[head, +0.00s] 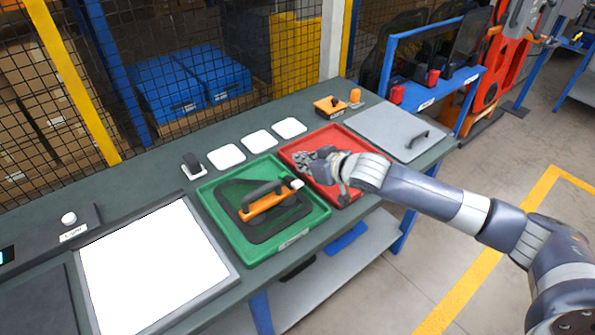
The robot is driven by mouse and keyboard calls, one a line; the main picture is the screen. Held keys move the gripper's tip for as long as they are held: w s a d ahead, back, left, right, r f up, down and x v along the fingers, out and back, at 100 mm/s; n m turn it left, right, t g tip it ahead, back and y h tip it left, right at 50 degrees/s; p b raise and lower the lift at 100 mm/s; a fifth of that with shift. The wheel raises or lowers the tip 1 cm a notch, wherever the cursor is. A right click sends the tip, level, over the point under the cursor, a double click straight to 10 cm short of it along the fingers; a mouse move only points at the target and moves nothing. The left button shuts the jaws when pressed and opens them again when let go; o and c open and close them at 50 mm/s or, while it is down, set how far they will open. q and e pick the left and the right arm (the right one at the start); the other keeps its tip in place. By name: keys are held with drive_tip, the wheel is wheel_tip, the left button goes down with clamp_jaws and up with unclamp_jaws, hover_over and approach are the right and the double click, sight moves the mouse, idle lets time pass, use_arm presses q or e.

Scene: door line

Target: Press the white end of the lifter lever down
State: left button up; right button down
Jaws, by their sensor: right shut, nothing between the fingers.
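An orange lifter lever (265,204) lies on a dark panel (232,200) in the green tray (262,255). A black handle runs along behind the lever. The lever's white end (297,184) points right, toward the red tray. My right gripper (306,160) is shut and empty over the red tray (290,151), a short way up and right of the white end and apart from it. The gap between the lever and the panel is too small to judge. My left gripper is not in view.
White square pads (258,140) line the bench behind the trays. A bright white light panel (150,262) is at the left. A grey lid with a handle (385,130) is at the right. An orange block with a black knob (330,105) stands behind the red tray.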

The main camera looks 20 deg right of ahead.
sight(298, 183)
drive_tip(key=x, duration=0.3)
drive_tip(key=shift+w+a+f+p, duration=0.1)
drive_tip(key=shift+w+a+p, duration=0.05)
drive_tip(key=shift+w+p, duration=0.25)
drive_tip(key=f, duration=0.1)
drive_tip(key=f+p, duration=0.1)
drive_tip(key=f, duration=0.1)
drive_tip(key=shift+s+f, duration=0.15)
drive_tip(key=shift+s, duration=0.25)
drive_tip(key=shift+s+d+f, duration=0.15)
drive_tip(key=shift+d+f, duration=0.05)
drive_tip(key=shift+f, duration=0.25)
